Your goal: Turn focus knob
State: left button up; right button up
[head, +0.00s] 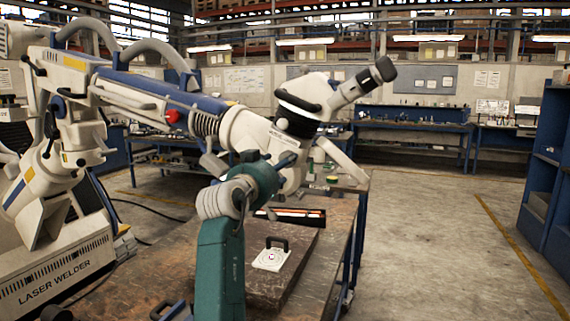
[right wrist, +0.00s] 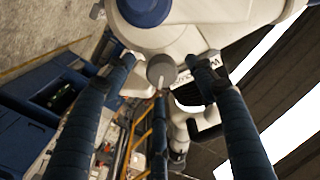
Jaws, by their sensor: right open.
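The microscope head (head: 262,130) hangs at the end of a white and blue jointed arm, with its eyepiece (head: 384,68) pointing up to the right. In the right wrist view a small grey round knob (right wrist: 161,73) sticks out from the white housing (right wrist: 205,30). My left gripper is not seen.
A workbench (head: 330,205) lies below, bearing a dark slab (head: 290,280) with a small white plate (head: 270,259) that has a black handle. The white "LASER WELDER" base (head: 55,280) stands at left. Open floor (head: 430,240) lies to the right, beside a blue shelf (head: 548,170).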

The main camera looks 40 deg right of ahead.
jog(key=v, duration=0.6)
jog(key=shift+s+a, duration=0.2)
jog(key=shift+a, duration=0.15)
